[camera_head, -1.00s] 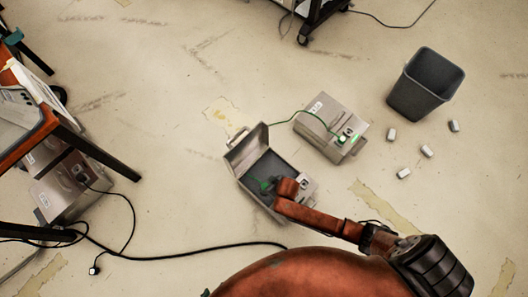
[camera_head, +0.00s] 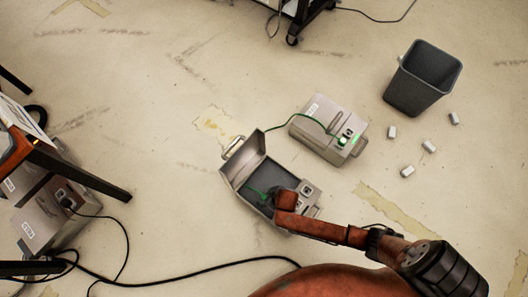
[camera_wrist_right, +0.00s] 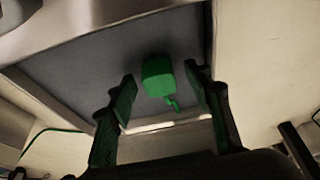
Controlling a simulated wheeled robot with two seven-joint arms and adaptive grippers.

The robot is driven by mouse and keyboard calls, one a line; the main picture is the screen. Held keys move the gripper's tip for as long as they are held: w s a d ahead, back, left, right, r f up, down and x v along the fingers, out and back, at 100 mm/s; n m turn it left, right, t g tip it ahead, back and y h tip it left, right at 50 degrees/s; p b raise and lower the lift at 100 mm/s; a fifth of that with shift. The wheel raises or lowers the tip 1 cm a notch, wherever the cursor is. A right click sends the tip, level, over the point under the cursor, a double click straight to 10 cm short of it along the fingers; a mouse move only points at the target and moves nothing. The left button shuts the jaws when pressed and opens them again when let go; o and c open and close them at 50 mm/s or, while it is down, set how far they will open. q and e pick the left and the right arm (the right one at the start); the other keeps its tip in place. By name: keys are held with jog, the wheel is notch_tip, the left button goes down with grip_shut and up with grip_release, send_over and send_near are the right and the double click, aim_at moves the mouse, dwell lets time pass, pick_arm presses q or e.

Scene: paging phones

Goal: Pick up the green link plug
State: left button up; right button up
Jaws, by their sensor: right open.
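The green link plug (camera_wrist_right: 157,77) is a small green block with a short curled tail, inside the open grey case (camera_head: 240,170). My right gripper (camera_wrist_right: 160,85) is open in the right wrist view, one finger on each side of the plug with gaps. In the head view my right gripper (camera_head: 274,196) reaches down into the case, and its wrist partly hides the inside. A green patch shows beside it there, but I cannot tell plug from fingers. My left gripper is not in view.
A closed grey box (camera_head: 318,140) with a green light and a green cable stands behind the case. A dark bin (camera_head: 420,85) and several small white blocks lie to the right. A table (camera_head: 85,175) and black cables are at the left.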

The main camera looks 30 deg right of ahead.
jog(key=shift+c, duration=0.4)
jog(key=c, duration=1.2)
jog(key=shift+o, duration=0.2)
jog(key=shift+r, duration=0.1)
